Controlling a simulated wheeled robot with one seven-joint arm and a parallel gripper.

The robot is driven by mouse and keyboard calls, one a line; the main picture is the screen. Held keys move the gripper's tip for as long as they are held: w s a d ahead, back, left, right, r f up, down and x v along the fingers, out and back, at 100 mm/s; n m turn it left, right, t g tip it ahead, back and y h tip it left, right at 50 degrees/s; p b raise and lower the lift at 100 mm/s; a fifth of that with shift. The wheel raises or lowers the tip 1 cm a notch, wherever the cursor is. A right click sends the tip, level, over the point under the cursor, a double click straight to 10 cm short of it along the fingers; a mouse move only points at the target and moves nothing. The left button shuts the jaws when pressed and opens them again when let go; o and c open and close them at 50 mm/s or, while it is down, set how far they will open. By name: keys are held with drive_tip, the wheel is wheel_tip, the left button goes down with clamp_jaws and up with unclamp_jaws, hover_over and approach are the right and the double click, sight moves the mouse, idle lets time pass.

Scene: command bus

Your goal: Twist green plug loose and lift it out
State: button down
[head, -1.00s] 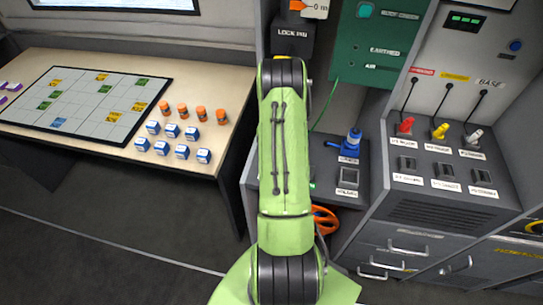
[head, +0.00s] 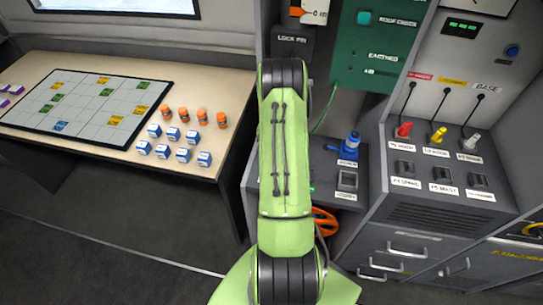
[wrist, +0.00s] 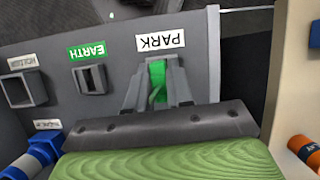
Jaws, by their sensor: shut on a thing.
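The green plug (wrist: 157,82) shows in the wrist view between the two grey fingers of my gripper (wrist: 156,86), which is shut on it. It is at the spot marked PARK (wrist: 160,39), whose label is upside down in this view. The fingers hide most of the plug and the socket there, so I cannot tell how deep it sits. A square socket marked EARTH (wrist: 91,77) stands empty just to the left. In the head view my arm hides my gripper and the plug. A green cable (head: 321,120) runs down behind the arm from the green panel (head: 380,45).
A blue plug (head: 350,146) stands right of my arm, by an empty socket (head: 347,180). Red, yellow and white plugs (head: 438,135) stand on the right console. The left table (head: 205,80) holds a gridded board, orange cylinders and blue-white blocks. An orange cylinder (wrist: 305,152) is near my wrist's right.

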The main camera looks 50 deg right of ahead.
drive_tip(key=shift+r+p, duration=1.9)
drive_tip(key=shift+r, duration=0.85)
